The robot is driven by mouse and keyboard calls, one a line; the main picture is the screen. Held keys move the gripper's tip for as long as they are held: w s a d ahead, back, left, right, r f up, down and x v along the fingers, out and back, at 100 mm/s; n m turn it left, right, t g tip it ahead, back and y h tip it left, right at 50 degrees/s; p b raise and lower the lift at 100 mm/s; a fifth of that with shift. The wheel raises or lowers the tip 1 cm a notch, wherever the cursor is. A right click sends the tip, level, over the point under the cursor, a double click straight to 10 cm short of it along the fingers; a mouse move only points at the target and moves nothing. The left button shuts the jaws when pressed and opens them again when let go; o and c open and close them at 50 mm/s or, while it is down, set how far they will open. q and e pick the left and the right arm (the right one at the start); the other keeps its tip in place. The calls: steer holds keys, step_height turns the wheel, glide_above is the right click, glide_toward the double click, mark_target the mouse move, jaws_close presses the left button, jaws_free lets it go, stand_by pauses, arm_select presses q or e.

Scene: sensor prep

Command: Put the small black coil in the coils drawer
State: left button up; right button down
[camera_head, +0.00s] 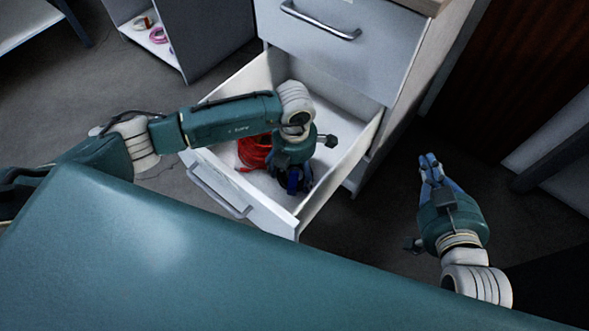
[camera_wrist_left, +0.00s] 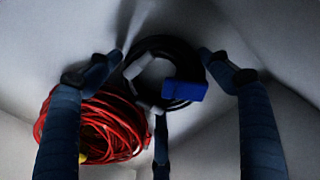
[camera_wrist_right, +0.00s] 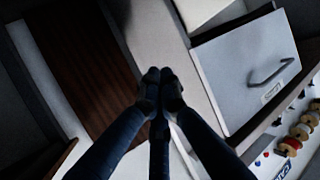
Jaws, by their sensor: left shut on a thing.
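The small black coil (camera_wrist_left: 187,62), with a blue tag and pale ties, is between the fingertips of my left gripper in the left wrist view. My left gripper (camera_head: 292,184) is shut on it, inside the open drawer (camera_head: 268,216). In the head view my gripper mostly hides the coil. A red coil (camera_head: 254,151) lies in the drawer beside the gripper; it also shows in the left wrist view (camera_wrist_left: 100,125). Whether the black coil touches the drawer floor, I cannot tell. My right gripper (camera_head: 430,163) is shut and empty, right of the cabinet; its fingertips meet in the right wrist view (camera_wrist_right: 160,78).
A closed drawer (camera_head: 335,45) with a metal handle is above the open one. A grey shelf unit (camera_head: 200,35) at the upper left holds small rings. A dark wooden panel (camera_head: 525,70) stands at the right. Dark floor is clear left of the drawer.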

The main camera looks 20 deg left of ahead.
arm_select(q)
steer(key=o, duration=1.3)
step_height(320, 180, up, 12)
steer(key=p, duration=0.3)
steer(key=shift+r, duration=0.15)
arm_select(e)
steer(key=s+d+f+g+h, duration=0.1)
steer(key=s+d+f+g, duration=0.1)
steer(key=s+f+g, duration=0.2)
steer(key=s+d+f+g+h, duration=0.1)
steer(key=s+d+f+g, duration=0.2)
steer(key=s+f, duration=0.4)
steer(key=s+g, duration=0.1)
steer(key=s, duration=0.3)
steer(key=shift+d+f+m+g, duration=0.15)
steer(key=shift+f+m+g, duration=0.15)
steer(key=shift+f, duration=0.1)
